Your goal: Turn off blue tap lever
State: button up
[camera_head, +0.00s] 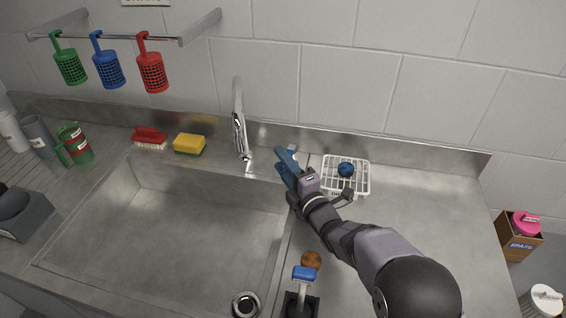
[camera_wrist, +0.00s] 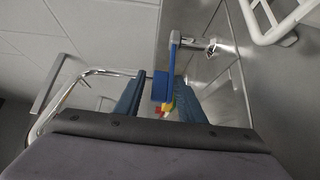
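The blue tap lever (camera_wrist: 173,55) shows in the wrist view, joined to a short chrome valve (camera_wrist: 205,46) on the steel wall behind the counter. Its blue end reaches down between the fingers of my gripper (camera_wrist: 158,98). The fingers are dark blue, spread apart, one on each side of the lever end; whether either touches it I cannot tell. In the head view my gripper (camera_head: 286,168) is at the back of the counter, right of the chrome faucet (camera_head: 240,125), and mostly hides the lever.
A white wire rack (camera_head: 360,182) with a blue ball (camera_head: 346,169) stands just right of my gripper. The sink (camera_head: 165,235) lies left. A yellow sponge (camera_head: 189,143) and red brush (camera_head: 149,137) sit behind it.

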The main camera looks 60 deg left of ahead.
grip_shut()
jog(key=shift+w+d+r+n+g+b, duration=0.2)
jog(key=shift+n+g+b, duration=0.2)
jog(key=shift+g, duration=0.15)
jog(key=shift+w+d+r+n+g+b, duration=0.15)
jog(key=shift+n+g+b, duration=0.2)
jog(key=shift+g, duration=0.2)
jog(key=shift+a, duration=0.1)
grip_release()
jog(key=shift+f, duration=0.1)
jog(key=shift+f, duration=0.15)
jog(key=shift+d, duration=0.2)
jog(key=shift+d+b, duration=1.1)
jog(key=shift+d, duration=2.5)
